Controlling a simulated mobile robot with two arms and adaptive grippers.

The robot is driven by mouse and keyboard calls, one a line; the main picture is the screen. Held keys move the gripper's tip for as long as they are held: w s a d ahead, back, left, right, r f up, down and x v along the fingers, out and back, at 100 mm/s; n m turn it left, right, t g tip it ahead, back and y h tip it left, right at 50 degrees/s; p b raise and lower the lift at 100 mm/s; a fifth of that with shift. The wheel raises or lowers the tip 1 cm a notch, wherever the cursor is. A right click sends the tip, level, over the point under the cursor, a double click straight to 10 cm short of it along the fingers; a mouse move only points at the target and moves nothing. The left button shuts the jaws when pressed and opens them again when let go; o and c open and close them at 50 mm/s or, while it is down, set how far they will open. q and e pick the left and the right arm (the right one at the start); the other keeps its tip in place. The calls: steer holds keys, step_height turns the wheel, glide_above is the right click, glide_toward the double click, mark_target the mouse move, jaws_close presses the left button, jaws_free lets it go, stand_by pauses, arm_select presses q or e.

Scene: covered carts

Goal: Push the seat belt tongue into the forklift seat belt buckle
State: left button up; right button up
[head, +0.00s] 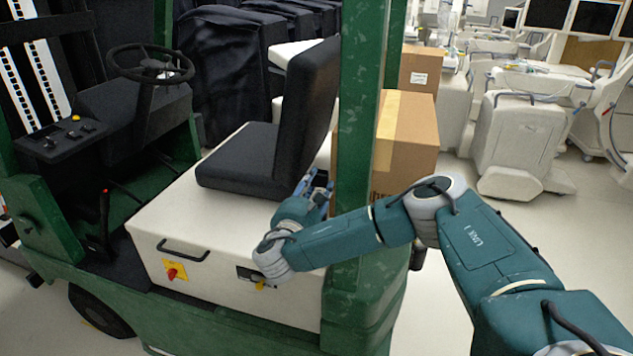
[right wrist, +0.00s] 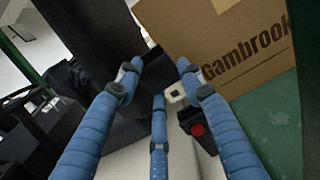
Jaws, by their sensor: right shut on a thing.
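My right gripper (head: 318,186) is beside the black forklift seat (head: 246,158), low behind its backrest. In the right wrist view its blue segmented fingers (right wrist: 160,84) are around a small pale metal piece with a dark slot, which looks like the seat belt tongue (right wrist: 177,92). The fingers partly hide it. The dark buckle (right wrist: 190,122) with a red button (right wrist: 196,129) stands just right of and below the tongue. The tongue appears apart from the buckle, though the exact gap is hard to tell. My left gripper is not in view.
A green post (head: 362,130) rises close to my right forearm. Cardboard boxes (head: 408,130) stand behind it. The forklift's white seat base (head: 190,218) carries a black handle and red switch. The steering wheel (head: 150,64) is at the left.

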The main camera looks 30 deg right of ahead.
steer(key=shift+f, duration=0.6)
steer(key=shift+p, duration=0.7)
stand_by(1.5)
steer(key=shift+f+b, duration=0.8)
steer(key=shift+f, duration=0.7)
steer(key=o, duration=1.4)
steer(key=shift+s+a, duration=0.1)
steer(key=shift+f, duration=0.2)
steer(key=shift+a+f, duration=0.1)
steer(key=shift+f, duration=0.05)
steer(key=shift+r+v, duration=0.15)
steer(key=shift+v, duration=1.8)
steer(key=shift+r+v, duration=0.15)
steer(key=shift+v, duration=1.8)
steer(key=shift+r+v, duration=0.15)
steer(key=shift+v, duration=1.75)
